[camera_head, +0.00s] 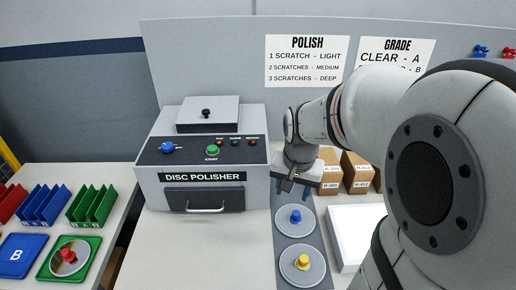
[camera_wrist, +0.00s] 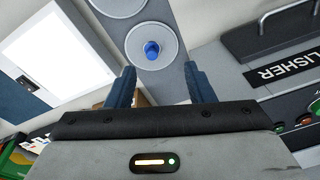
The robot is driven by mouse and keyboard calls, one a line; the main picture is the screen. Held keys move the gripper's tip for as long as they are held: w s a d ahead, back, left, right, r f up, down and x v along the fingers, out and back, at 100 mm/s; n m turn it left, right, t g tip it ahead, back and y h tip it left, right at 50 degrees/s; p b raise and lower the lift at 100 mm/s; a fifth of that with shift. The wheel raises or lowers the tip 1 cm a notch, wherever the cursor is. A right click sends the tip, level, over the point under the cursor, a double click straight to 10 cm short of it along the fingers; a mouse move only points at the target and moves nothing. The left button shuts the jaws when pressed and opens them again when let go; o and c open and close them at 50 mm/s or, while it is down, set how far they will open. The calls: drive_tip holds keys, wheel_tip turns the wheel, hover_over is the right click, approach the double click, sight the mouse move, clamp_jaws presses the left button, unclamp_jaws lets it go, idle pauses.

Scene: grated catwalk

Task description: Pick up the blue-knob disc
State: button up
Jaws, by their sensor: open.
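The blue-knob disc (camera_head: 295,217) is a grey disc with a blue knob in its middle, lying flat on a dark grey mat (camera_head: 284,246) right of the polisher. In the wrist view the blue-knob disc (camera_wrist: 152,47) lies beyond the fingertips, between their lines. My gripper (camera_head: 292,192) is above and just behind the disc in the head view. In the wrist view my gripper (camera_wrist: 160,78) has its two blue fingers apart, with nothing between them. A yellow-knob disc (camera_head: 302,266) lies on the same mat, nearer the front.
The disc polisher (camera_head: 201,155) stands left of the mat. A white panel (camera_head: 350,238) lies to the right, with cardboard boxes (camera_head: 356,172) behind. A red-knob disc (camera_head: 69,258) sits on a green tray at far left, beside a blue B tray (camera_head: 18,254). The counter before the polisher is clear.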

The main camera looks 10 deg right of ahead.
sight(296, 213)
drive_tip(key=w+d+f+m, duration=0.1)
drive_tip(key=w+f, duration=0.1)
drive_tip(key=f, duration=0.1)
drive_tip(key=w+d+f+m+g, duration=0.1)
drive_tip(key=w+d+f+m, duration=0.1)
drive_tip(key=f, duration=0.1)
drive_tip(key=w+d+f+m, duration=0.2)
drive_tip(key=f, duration=0.1)
drive_tip(key=shift+w+d+f+g+b, duration=0.1)
drive_tip(key=shift+f+g+b, duration=0.2)
drive_tip(key=shift+b, duration=0.05)
drive_tip(key=shift+f, duration=0.3)
drive_tip(key=f, duration=0.2)
drive_tip(key=f+p, duration=0.1)
drive_tip(key=f, duration=0.3)
drive_tip(key=shift+s+a+f, duration=0.1)
drive_tip(key=shift+s+a, duration=0.15)
drive_tip(key=shift+s, duration=0.1)
drive_tip(key=shift+f, duration=0.55)
drive_tip(key=shift+c, duration=0.5)
clamp_jaws()
